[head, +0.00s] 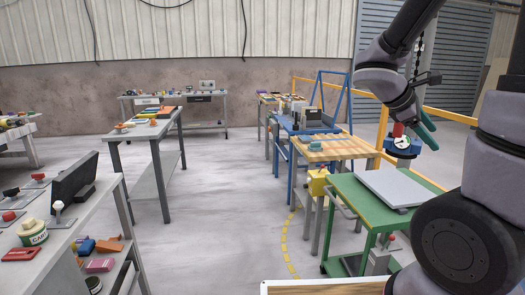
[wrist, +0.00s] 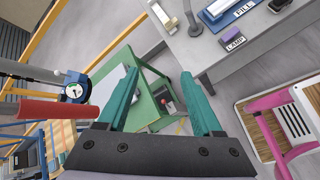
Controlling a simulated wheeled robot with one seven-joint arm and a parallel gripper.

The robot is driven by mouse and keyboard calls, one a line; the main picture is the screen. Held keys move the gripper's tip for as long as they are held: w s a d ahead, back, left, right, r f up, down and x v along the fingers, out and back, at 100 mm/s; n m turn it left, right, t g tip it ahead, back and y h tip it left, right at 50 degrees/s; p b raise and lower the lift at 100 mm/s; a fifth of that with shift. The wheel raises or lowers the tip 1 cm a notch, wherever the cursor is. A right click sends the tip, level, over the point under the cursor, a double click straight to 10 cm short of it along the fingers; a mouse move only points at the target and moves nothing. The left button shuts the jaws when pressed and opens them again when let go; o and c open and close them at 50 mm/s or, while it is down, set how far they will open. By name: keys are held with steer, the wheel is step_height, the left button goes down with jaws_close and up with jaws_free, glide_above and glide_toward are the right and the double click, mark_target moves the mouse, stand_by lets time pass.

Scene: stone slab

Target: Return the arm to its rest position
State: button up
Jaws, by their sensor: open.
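My arm comes in from the right edge of the head view, raised and bent, with its end hanging down. My gripper (head: 425,130) has teal fingers and is above the green cart (head: 348,196), at the cart's far right side. In the wrist view the two teal fingers of my gripper (wrist: 160,74) stand wide apart with nothing between them. The grey slab (head: 397,186) lies on the cart's top, below and apart from the fingers. A dial gauge with a blue body (head: 403,143) appears close to the gripper; the head view does not show clearly whether they touch.
In the wrist view the gauge (wrist: 74,90) and a red bar (wrist: 45,111) are left of the fingers. A yellow rail (head: 340,92) runs behind the cart. A wooden-topped table (head: 335,148) stands beyond it. A grey bench (head: 75,225) is at left. The middle floor is clear.

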steer(key=s+a+r+m+t+y, duration=0.1)
steer(key=s+a+m+y, duration=0.5)
steer(key=a+m+y, duration=0.15)
steer(key=a+r+m+t+y, duration=0.4)
steer(key=a+r+m, duration=0.3)
steer(key=a, duration=0.3)
steer(key=shift+s+r+m+t, duration=0.3)
steer(key=shift+r+m+t, duration=0.05)
steer(key=shift+r+t, duration=0.25)
steer(key=shift+y, duration=0.25)
stand_by(0.3)
